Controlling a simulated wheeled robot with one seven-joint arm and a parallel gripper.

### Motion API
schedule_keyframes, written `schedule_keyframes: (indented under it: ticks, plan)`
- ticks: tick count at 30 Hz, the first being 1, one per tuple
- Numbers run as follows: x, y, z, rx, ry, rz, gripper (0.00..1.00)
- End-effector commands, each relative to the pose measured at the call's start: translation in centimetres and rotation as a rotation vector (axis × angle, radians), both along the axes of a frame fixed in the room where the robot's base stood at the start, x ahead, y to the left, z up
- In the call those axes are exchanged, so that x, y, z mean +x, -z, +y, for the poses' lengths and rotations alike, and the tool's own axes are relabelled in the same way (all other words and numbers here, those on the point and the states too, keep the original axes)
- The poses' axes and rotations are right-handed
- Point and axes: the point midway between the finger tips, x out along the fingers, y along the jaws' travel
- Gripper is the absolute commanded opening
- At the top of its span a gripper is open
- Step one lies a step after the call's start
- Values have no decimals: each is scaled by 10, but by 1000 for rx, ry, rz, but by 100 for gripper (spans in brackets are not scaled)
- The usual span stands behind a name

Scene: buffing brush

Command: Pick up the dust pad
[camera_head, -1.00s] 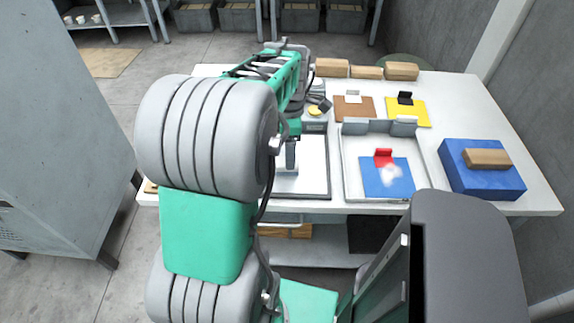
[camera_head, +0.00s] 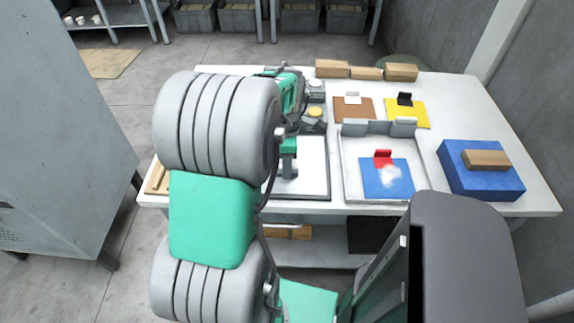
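A blue square pad (camera_head: 372,187) with a red upright tab (camera_head: 383,158) and a white dust-like patch (camera_head: 390,178) lies in a shallow grey-white tray (camera_head: 432,170). A brown pad (camera_head: 347,114) with a white tab and a yellow pad (camera_head: 413,115) with a black tab lie flat behind the tray. No label shows which one is the dust pad. My gripper (camera_head: 288,160) points down over a white dark-edged panel (camera_head: 312,170), left of the tray and apart from the pads. My arm hides most of it, so its fingers cannot be made out.
A blue block (camera_head: 455,190) carrying a tan block (camera_head: 487,159) stands at the table's right. Several tan blocks (camera_head: 332,68) line the back edge. A small device with a yellow button (camera_head: 315,113) stands behind the panel. Grey upright pieces (camera_head: 403,127) stand at the tray's back.

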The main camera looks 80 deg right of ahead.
Motion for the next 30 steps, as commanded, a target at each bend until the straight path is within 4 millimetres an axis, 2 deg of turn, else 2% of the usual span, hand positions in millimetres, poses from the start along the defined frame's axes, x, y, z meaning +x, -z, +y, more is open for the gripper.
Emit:
schedule_keyframes:
  ticks: [1,11,20,23,27,30]
  plan:
    - [0,0,0,0,0,0,39]
    - [0,0,0,0,0,0,12]
    - [0,-3,0,-1,0,0,11]
    - [0,-11,-1,-3,0,0,11]
    - [0,-36,0,-5,0,0,11]
    - [-3,-60,21,-9,0,0,11]
